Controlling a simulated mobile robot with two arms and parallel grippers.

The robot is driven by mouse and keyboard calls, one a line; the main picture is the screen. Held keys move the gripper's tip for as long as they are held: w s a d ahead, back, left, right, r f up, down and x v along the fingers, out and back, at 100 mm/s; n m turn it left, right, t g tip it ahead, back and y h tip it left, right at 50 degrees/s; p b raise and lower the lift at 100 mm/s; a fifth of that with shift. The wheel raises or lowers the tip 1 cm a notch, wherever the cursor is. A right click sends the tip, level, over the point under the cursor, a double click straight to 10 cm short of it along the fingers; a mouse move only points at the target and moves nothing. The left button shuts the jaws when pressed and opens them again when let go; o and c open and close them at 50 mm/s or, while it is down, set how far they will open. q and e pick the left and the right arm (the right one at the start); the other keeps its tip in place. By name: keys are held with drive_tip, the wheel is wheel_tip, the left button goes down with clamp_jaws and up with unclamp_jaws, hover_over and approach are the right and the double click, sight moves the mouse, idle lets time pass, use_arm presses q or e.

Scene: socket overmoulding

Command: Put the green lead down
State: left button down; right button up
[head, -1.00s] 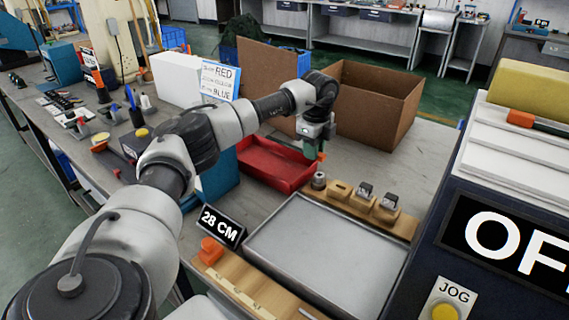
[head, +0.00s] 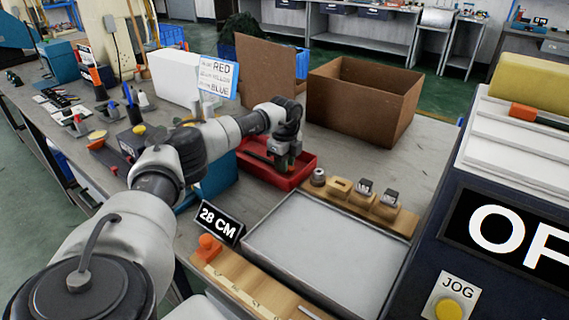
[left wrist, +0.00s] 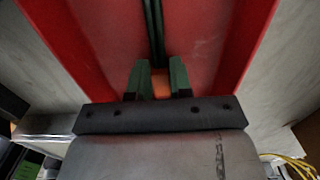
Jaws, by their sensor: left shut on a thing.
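My left gripper (head: 281,166) is low over the red tray (head: 309,168), with its fingers pointing down into it. In the left wrist view, its two green fingers (left wrist: 158,80) are shut on the green lead (left wrist: 153,32). The lead runs as dark green, nearly parallel strands away from the fingers, above the tray floor. A small orange part shows between the fingers. In the head view the lead is mostly hidden by the gripper; I cannot tell whether it touches the tray. My right gripper is not in view.
A wooden block (head: 340,188) with sockets stands right of the tray. A grey metal tray (head: 318,250) lies in front. An open cardboard box (head: 362,105) is behind, right. A sign reading 28 CM (head: 219,223) and the dark machine (head: 510,230) stand nearby.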

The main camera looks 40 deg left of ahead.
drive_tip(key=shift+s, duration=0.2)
use_arm(q)
drive_tip(key=c, duration=1)
unclamp_jaws()
drive_tip(key=shift+f, duration=0.1)
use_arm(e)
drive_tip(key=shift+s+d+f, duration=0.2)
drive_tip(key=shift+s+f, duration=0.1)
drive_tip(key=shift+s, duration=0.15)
use_arm(q)
drive_tip(key=shift+r, duration=0.3)
wheel_tip(320, 180, up, 12)
drive_tip(key=shift+d+f+p, duration=0.1)
drive_tip(key=shift+p, duration=0.5)
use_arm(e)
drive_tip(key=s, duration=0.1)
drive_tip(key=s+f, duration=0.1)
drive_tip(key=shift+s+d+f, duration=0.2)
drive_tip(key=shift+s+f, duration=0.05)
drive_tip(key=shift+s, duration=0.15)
